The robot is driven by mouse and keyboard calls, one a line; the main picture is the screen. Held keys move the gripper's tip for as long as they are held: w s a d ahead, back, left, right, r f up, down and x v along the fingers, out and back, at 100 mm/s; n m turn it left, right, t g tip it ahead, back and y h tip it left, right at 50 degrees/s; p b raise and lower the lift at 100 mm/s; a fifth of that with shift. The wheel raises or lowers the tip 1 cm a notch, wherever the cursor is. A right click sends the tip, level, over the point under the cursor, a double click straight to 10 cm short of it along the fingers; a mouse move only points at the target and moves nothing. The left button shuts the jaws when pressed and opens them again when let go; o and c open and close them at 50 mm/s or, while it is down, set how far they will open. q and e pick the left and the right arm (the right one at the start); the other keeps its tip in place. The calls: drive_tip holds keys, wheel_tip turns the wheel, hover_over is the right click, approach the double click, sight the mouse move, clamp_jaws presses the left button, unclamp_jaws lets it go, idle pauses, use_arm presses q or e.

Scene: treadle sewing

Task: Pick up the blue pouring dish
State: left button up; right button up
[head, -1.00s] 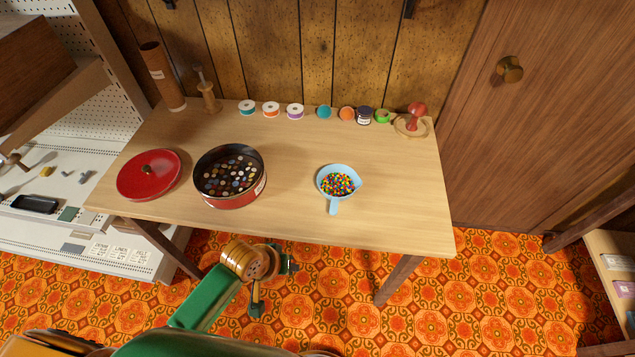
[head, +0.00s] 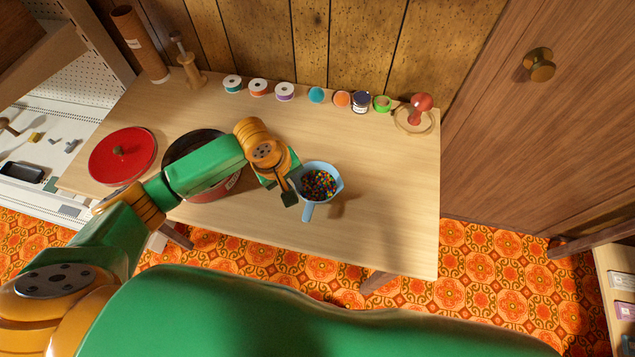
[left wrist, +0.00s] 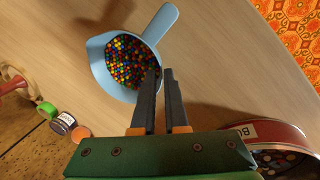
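The blue pouring dish (head: 306,212) is a light-blue bowl with a short handle, full of small multicoloured beads. In the head view it is at the front middle of the table, its handle pointing toward me. Its shadow falls apart from it on the right, so it appears raised a little above the tabletop. My left gripper (head: 291,193) is at its left side. In the left wrist view the dish (left wrist: 103,70) is between and beyond the fingertips (left wrist: 161,72), which are close together across its rim, one inside and one outside. My right gripper is not in view.
A red tin of buttons (head: 213,192) stands left of the dish, partly hidden under my left arm. Its red lid (head: 122,157) lies further left. The table's right part is clear.

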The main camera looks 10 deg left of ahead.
sight(315, 193)
use_arm(q)
drive_tip(key=x, duration=0.2)
drive_tip(key=shift+f, duration=0.45)
drive_tip(key=shift+c, duration=0.8)
clamp_jaws()
idle(0.3)
